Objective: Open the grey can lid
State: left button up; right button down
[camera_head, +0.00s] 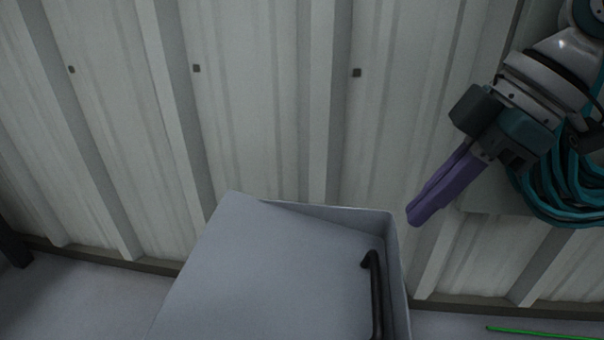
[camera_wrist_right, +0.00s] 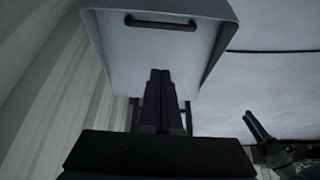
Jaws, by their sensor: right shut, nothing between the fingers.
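The grey can (camera_head: 398,265) stands at the lower middle of the head view, its lower part cut off. A black bar handle (camera_head: 376,295) sits near the lid's right side, and shows in the right wrist view (camera_wrist_right: 160,23). My right gripper (camera_head: 415,217), with purple fingers, is shut and empty, apart from the can, above and right of its back corner. A dark gripper (camera_wrist_right: 256,125), likely my left, shows in the right wrist view; its opening is unclear.
A ribbed pale metal wall (camera_head: 270,110) stands close behind the can. A coiled teal hose (camera_head: 565,185) hangs on the right near my right arm. A thin green strip (camera_head: 545,333) lies on the floor at lower right. Floor to the left is clear.

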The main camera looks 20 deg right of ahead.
notch_tip(320, 180, down, 4)
jog(key=r+b, duration=0.1)
jog(key=b, duration=0.5)
send_over(380, 288)
jog(key=f, duration=0.5)
jog(key=shift+w+a+f, duration=0.2)
jog(key=shift+w+a, duration=0.1)
jog(key=shift+a, duration=0.1)
jog(key=f, duration=0.1)
jog(key=f+b, duration=0.1)
jog(key=shift+s+d+f, duration=0.15)
jog(key=shift+d+f, duration=0.05)
jog(key=shift+f, duration=0.1)
jog(key=shift+s+d+f+b, duration=0.2)
jog(key=shift+d+f+b, duration=0.15)
jog(key=shift+f+b, duration=0.25)
pick_arm(q)
notch_tip(380, 288, down, 9)
jog(key=shift+s+d, duration=0.3)
pick_arm(e)
jog(key=shift+a+r, duration=0.1)
